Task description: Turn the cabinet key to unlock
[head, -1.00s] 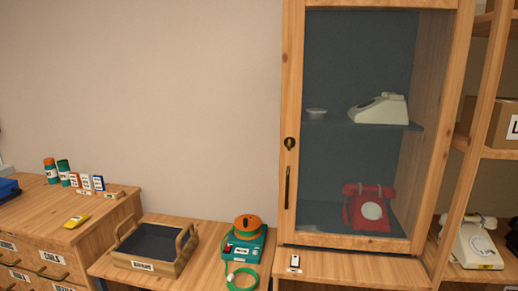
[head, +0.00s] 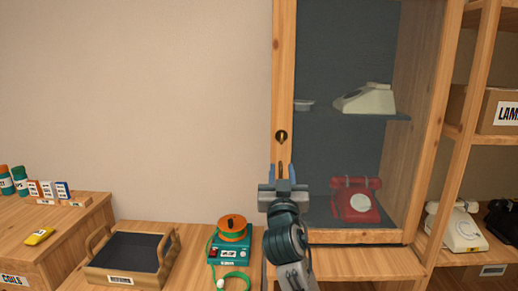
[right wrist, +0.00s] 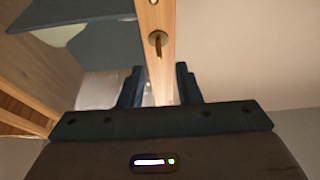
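The brass cabinet key and lock (head: 281,136) sit on the left wooden frame of the glass cabinet door (head: 284,60). The key also shows in the right wrist view (right wrist: 158,42), above the fingers, its grip edge-on and roughly upright. My right gripper (head: 282,172) is open, fingers pointing at the door frame just below the key. In the right wrist view, its two dark fingers (right wrist: 160,85) stand apart with nothing seen held between them. The door looks shut. The door handle is mostly hidden behind the gripper. My left gripper is not in view.
Behind the glass are a red phone (head: 356,200) and a cream phone (head: 365,99). A wooden tray (head: 170,250) and a teal device with an orange top (head: 230,252) stand on the lower table at left. Open shelves (head: 452,134) stand at right.

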